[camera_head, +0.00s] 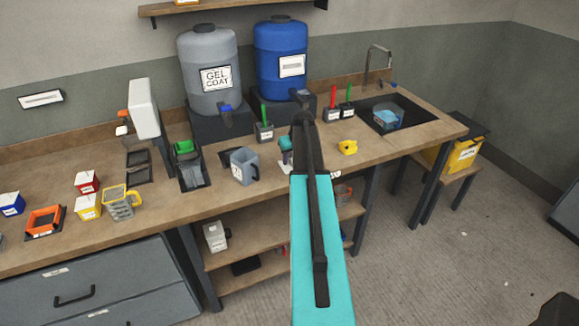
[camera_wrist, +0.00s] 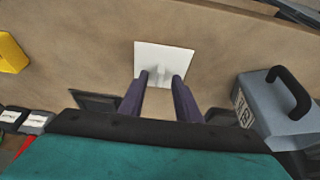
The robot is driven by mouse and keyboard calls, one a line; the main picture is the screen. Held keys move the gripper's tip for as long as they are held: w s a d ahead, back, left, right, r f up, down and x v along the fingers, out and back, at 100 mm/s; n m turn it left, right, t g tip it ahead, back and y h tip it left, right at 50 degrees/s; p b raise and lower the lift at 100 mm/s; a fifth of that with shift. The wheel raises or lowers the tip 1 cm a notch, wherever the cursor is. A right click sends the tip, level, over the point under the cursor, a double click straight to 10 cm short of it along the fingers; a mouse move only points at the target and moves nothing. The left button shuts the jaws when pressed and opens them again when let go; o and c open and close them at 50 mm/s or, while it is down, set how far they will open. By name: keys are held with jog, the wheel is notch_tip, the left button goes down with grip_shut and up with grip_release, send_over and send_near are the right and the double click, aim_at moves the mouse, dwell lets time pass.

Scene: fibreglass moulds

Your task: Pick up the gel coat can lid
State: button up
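A white square plate with a small upright knob, which looks like the lid, lies flat on the wooden bench in the wrist view (camera_wrist: 172,57). In the head view only a pale bit of it (camera_head: 285,168) shows beside my arm. My gripper (camera_wrist: 160,77) is open, its two dark fingers pointing at the plate, one on each side of the knob. Whether they touch it I cannot tell. In the head view my teal arm and dark wrist hide most of this spot. A grey jug (camera_head: 244,166) with a handle stands to the left; it also shows at right in the wrist view (camera_wrist: 270,108).
A yellow object (camera_head: 347,147) lies to the right of my wrist. Behind are a grey gel coat drum (camera_head: 211,72), a blue drum (camera_head: 281,62) and holders with coloured handles (camera_head: 264,131). A sink (camera_head: 392,115) is at the right. Bench in front of the plate is clear.

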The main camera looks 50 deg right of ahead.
aim_at(291, 160)
dwell(0.3)
grip_shut()
jog(key=shift+r, duration=0.2)
jog(key=shift+r+b, duration=1.1)
jog(key=shift+r, duration=0.3)
jog(key=s+a+r+b, duration=0.1)
jog(key=s+a+b, duration=0.1)
jog(key=s+a, duration=0.2)
jog(key=s+a+b, duration=0.3)
jog(key=s+a, duration=0.1)
jog(key=s, duration=0.5)
jog(key=shift+s+a+r, duration=0.25)
jog(key=shift+a+r, duration=0.05)
jog(key=shift+r, duration=0.1)
jog(key=shift+w, duration=0.1)
